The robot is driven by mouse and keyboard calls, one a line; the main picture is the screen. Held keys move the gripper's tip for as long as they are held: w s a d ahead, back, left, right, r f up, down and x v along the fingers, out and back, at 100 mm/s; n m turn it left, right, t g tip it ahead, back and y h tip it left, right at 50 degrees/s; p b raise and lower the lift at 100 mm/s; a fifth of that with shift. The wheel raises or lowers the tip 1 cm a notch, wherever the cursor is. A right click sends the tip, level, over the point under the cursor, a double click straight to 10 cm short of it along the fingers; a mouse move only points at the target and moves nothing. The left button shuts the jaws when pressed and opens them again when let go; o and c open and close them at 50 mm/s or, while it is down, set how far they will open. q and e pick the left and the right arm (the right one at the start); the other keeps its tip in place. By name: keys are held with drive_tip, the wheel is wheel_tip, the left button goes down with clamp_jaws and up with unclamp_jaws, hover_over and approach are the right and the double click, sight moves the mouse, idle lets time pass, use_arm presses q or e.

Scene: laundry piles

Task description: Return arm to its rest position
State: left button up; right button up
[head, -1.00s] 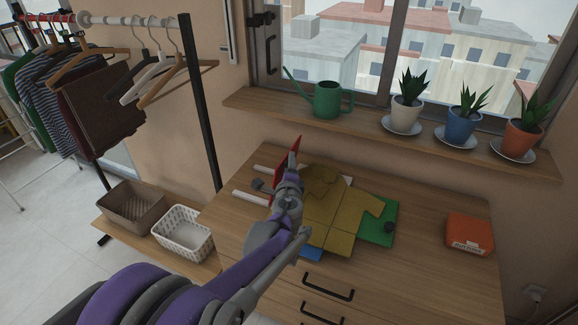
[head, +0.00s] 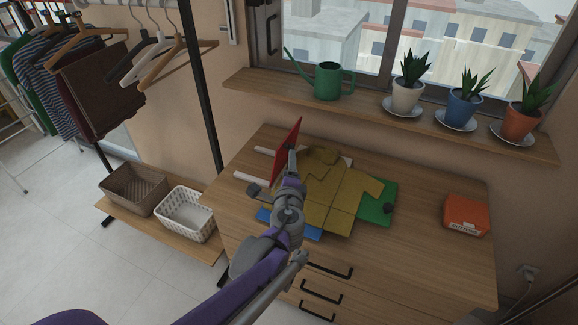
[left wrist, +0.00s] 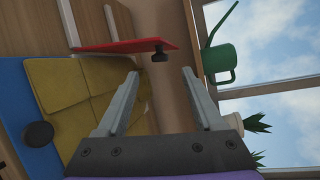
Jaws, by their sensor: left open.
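My left arm comes in from the lower left in the head view, over the front of the wooden dresser (head: 440,265). My left gripper (head: 292,152) is above the left part of the folding board; in the left wrist view its two fingers (left wrist: 160,74) are apart with nothing between them. A mustard-yellow garment (head: 345,195) lies on the board, also seen in the left wrist view (left wrist: 60,85). The board's red panel (head: 291,140) is raised and tilted, its green panel (head: 378,211) lies flat, and its blue panel (head: 266,214) is partly hidden by my arm.
An orange box (head: 466,215) stands at the dresser's right. A green watering can (head: 328,82) and three potted plants (head: 464,106) stand on the window shelf (head: 385,115). A brown basket (head: 134,190) and a white basket (head: 186,213) sit under a clothes rack at left.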

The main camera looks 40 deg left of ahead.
idle(0.7)
use_arm(q)
drive_tip(key=s+d+f+n+g+h+p, duration=0.2)
drive_tip(key=s+d+n+g+h+p, duration=0.5)
drive_tip(key=s+d+n, duration=0.6)
drive_tip(key=s+d+h+p, duration=0.2)
drive_tip(key=s+d+p, duration=0.1)
drive_tip(key=s+d, duration=0.3)
drive_tip(key=shift+s, duration=0.55)
drive_tip(key=shift+a, duration=0.15)
